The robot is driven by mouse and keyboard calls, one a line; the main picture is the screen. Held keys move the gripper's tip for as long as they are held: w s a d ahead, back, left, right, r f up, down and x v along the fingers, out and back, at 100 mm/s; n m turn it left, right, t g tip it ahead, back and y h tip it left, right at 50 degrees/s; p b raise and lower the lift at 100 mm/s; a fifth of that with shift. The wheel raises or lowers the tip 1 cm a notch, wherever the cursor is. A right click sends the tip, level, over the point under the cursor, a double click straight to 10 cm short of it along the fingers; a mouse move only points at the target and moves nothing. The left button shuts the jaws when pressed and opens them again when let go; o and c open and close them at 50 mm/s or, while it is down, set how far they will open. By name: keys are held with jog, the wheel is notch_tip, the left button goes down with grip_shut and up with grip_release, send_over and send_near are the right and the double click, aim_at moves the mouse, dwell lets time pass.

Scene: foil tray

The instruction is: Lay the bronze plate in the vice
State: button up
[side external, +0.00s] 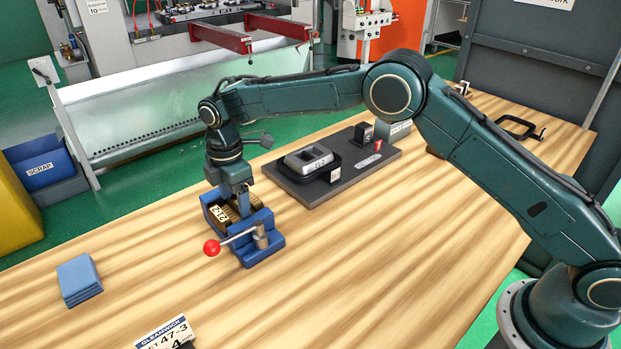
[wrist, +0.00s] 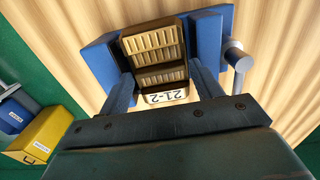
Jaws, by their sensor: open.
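The bronze plate (side external: 219,213) is ribbed, with a pale label reading 21-2. It lies in the blue vice (side external: 262,250), between the vice's blue sides. In the wrist view the plate (wrist: 152,40) shows its ribbed face between the blue parts of the vice (wrist: 209,30). My gripper (side external: 242,207) is down at the vice. In the wrist view my gripper (wrist: 163,84) is open, one finger on either side of the plate's near part. I cannot tell whether the fingers touch it. The plate's underside is hidden.
The vice has a lever with a red knob (side external: 212,248) at its front. A dark board (side external: 342,183) with a grey frame-shaped block (side external: 309,160) lies behind to the right. Blue cloths (side external: 79,279) lie at left. A label card (side external: 166,334) stands in front. Bare wood lies between.

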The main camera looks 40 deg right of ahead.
aim_at(236, 206)
jog(key=shift+r, duration=1.05)
jog(key=shift+r, duration=0.25)
jog(key=shift+r, duration=0.9)
jog(key=shift+o, duration=0.2)
jog(key=o, duration=0.5)
jog(key=shift+o, duration=0.2)
jog(key=shift+r, duration=0.15)
jog(key=shift+r, duration=1.85)
